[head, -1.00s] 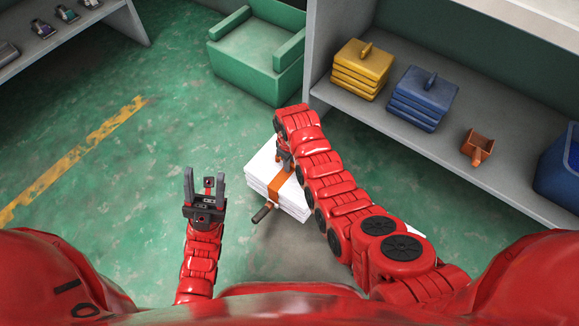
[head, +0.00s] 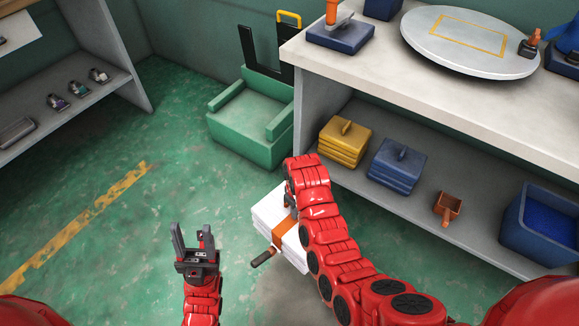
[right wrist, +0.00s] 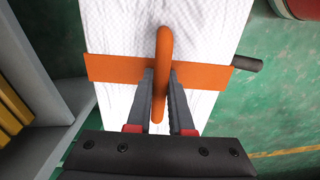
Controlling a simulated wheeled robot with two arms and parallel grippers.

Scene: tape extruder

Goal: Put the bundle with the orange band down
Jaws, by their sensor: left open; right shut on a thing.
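The white bundle (head: 268,212) with the orange band (head: 286,225) is in the lower middle of the head view, partly hidden by my right arm. In the right wrist view the white bundle (right wrist: 197,28) fills the middle, with the orange band (right wrist: 110,69) across it and an orange loop handle (right wrist: 163,45) standing up. My right gripper (right wrist: 166,75) is shut on that loop handle. A dark rod end (head: 262,258) sticks out beside the band. My left gripper (head: 193,240) is open and empty, left of the bundle.
A grey shelf unit (head: 375,102) stands at right, with yellow (head: 344,143) and blue (head: 396,166) stacks, an orange scoop (head: 447,208) and a blue bin (head: 541,230) below. A round disc (head: 470,55) lies on top. A green chair (head: 250,118) stands behind. The floor at left is clear.

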